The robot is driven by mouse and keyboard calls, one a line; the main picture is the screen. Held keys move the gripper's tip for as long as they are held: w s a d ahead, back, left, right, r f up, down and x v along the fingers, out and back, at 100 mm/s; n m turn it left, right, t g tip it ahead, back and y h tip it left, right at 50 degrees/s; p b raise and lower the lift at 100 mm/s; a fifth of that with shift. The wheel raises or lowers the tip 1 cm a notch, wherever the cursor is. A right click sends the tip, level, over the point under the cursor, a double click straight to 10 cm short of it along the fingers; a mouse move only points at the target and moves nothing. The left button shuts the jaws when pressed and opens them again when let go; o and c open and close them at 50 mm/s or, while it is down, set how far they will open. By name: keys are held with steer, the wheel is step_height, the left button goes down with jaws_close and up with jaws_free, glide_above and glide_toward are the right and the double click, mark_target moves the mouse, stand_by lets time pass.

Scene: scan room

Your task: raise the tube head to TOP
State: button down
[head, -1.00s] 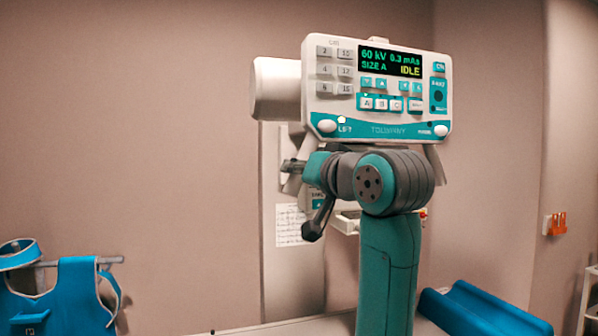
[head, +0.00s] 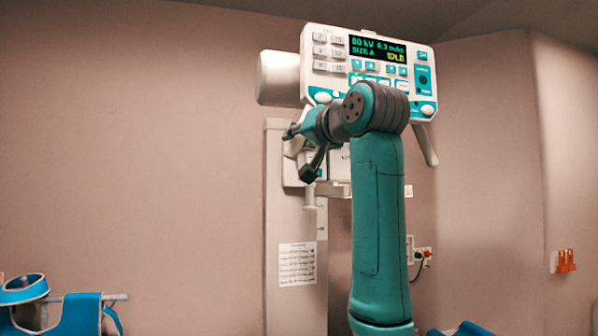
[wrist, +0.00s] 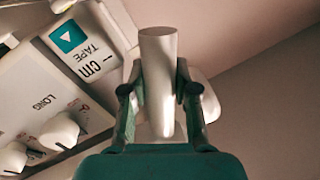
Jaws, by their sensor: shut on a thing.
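The tube head (head: 310,60) is a white unit with a teal-trimmed control panel. Its display reads IDLE, and a white cylinder (head: 278,78) sticks out at its left. It is high on the pale wall column (head: 280,225). In the wrist view my gripper (wrist: 160,105) is shut on a white handle (wrist: 158,65), one finger on each side. In the head view my arm covers part of the panel's lower edge, and the grip itself is hard to make out. A scale with TOP is not readable in these frames.
A side panel marked "cm TAPE" (wrist: 85,50) and a LONG knob (wrist: 60,130) are close left of my gripper. A paper notice (head: 297,264) hangs on the column. A blue apron (head: 70,318) is at lower left. The wall around the tube head is bare.

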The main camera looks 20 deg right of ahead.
steer(key=shift+r, duration=2.3)
steer(key=c, duration=1.2)
jaws_free()
steer(key=shift+o, duration=0.2)
steer(key=v, duration=1.2)
steer(key=shift+d, duration=0.1)
